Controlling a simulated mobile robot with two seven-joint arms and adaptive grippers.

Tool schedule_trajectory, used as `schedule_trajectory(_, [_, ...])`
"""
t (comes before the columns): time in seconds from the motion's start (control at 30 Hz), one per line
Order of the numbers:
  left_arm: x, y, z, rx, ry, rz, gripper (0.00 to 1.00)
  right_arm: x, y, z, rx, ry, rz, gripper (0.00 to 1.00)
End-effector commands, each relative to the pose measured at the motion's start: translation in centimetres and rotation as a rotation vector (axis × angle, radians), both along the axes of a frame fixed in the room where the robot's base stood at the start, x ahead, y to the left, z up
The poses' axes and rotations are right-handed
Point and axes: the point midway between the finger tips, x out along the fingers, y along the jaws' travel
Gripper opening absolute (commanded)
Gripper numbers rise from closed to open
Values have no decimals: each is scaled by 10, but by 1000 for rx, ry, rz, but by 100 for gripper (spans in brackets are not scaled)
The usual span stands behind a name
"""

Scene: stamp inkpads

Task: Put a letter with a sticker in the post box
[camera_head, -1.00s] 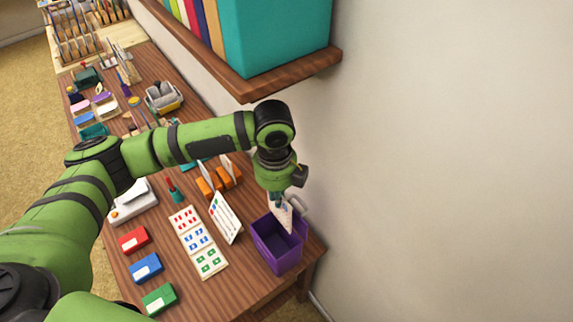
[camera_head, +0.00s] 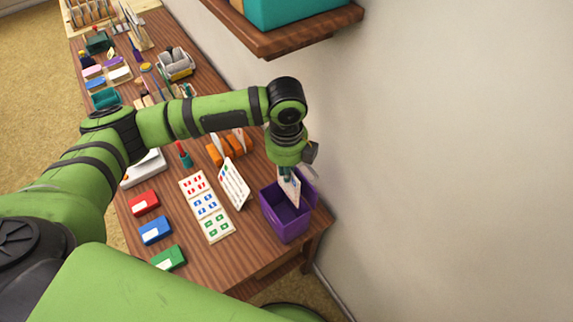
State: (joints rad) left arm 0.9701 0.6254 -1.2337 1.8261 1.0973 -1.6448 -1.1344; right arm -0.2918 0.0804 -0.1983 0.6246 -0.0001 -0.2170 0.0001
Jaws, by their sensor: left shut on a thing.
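The post box is an open-topped purple box (camera_head: 287,225) at the right end of the desk, close to the wall. My left gripper (camera_head: 287,174) points down over it and is shut on a white letter (camera_head: 291,188). The letter hangs upright at the mouth of the box; its lower part appears within the opening. I cannot make out a sticker on it. A sheet of red, blue and green stickers (camera_head: 207,205) lies left of the box. More letters stand in orange holders (camera_head: 228,148) behind. My right gripper is not in view.
A white card with printed marks (camera_head: 234,184) stands between the sticker sheet and the box. Red (camera_head: 144,203), blue (camera_head: 155,230) and green (camera_head: 169,257) inkpads lie along the front edge. A wooden shelf (camera_head: 290,38) juts from the wall above.

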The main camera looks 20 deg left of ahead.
Motion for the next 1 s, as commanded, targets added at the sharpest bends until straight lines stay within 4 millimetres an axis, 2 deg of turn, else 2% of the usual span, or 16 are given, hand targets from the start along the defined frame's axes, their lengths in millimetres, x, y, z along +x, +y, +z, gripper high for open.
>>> schedule_trajectory(0.03, [-1,0,-8,0,2,0,0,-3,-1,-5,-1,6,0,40])
schedule_trajectory(0.2, [0,0,-25,0,1,0,0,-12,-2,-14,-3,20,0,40])
schedule_trajectory(0.5, [0,0,-51,-1,1,0,0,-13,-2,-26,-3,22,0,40])
schedule_trajectory(0.9, [0,0,-55,-1,-1,0,0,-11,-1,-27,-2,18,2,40])
schedule_trajectory(0.93, [0,0,-55,-1,-1,0,22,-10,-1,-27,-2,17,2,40])
schedule_trajectory(0.97, [0,0,-55,-1,-1,0,34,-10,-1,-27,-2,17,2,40])
schedule_trajectory(1.0, [0,0,-55,0,0,0,38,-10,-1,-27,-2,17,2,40])
